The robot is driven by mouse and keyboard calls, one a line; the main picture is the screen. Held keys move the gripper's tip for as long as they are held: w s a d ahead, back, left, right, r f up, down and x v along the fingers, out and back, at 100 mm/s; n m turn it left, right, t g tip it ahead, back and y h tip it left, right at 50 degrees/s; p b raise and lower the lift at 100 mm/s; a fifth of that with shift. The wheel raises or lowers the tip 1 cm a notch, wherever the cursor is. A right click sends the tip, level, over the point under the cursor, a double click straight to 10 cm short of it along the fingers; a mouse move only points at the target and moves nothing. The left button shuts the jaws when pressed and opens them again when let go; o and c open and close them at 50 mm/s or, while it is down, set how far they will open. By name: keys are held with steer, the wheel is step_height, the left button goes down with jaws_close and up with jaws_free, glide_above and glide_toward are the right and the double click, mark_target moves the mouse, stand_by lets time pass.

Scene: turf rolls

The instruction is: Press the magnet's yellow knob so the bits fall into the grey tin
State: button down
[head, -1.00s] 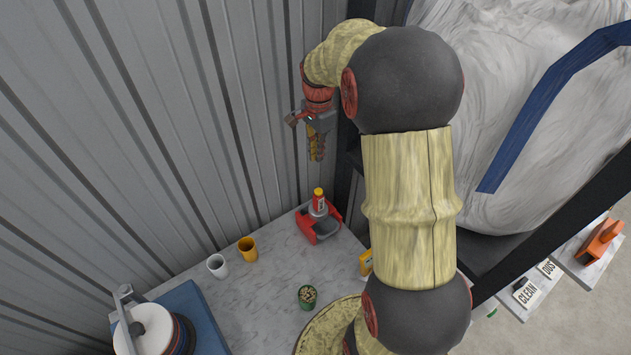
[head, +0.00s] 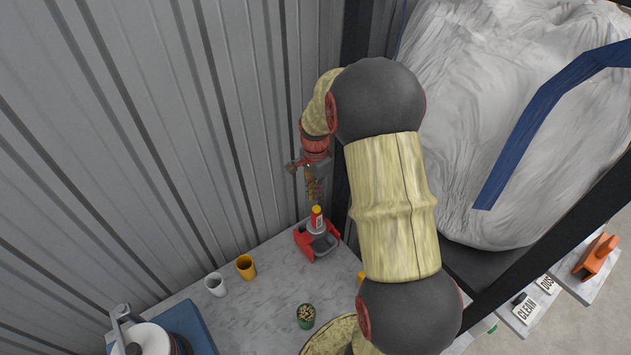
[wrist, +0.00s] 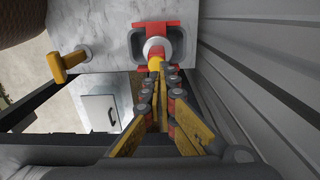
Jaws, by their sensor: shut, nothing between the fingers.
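The magnet (head: 316,222) stands upright, pale with red, in a red cradle (head: 303,241) at the back of the marble bench. Its yellow knob (head: 316,209) is on top and also shows in the wrist view (wrist: 154,64). The grey tin (head: 324,245) sits in the cradle around the magnet's foot; its rim shows in the wrist view (wrist: 137,45). My gripper (head: 315,194) is shut and empty, pointing down just above the knob. In the wrist view its fingertips (wrist: 163,70) lie close to the knob; I cannot tell whether they touch. No bits show at the magnet.
A yellow mug (head: 246,267) and a white mug (head: 215,284) stand left of the cradle. A green cup of bits (head: 306,316) stands in front. The corrugated wall (head: 130,130) is close behind. A dark post and wrapped bale (head: 470,150) stand right.

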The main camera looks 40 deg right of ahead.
mark_target(316, 208)
steer(key=shift+f, duration=2.1)
step_height(316, 208, down, 2)
steer(key=shift+f+b, duration=0.15)
steer(key=shift+b, duration=0.45)
steer(key=shift+s+f, duration=0.1)
steer(key=shift+s, duration=0.05)
steer(key=shift+s+a+f, duration=0.1)
steer(key=shift+s+a, duration=0.05)
step_height(316, 208, up, 15)
steer(key=p, duration=0.1)
steer(key=shift+w+d, duration=0.2)
steer(key=shift+w, duration=0.15)
steer(key=shift+f, duration=0.1)
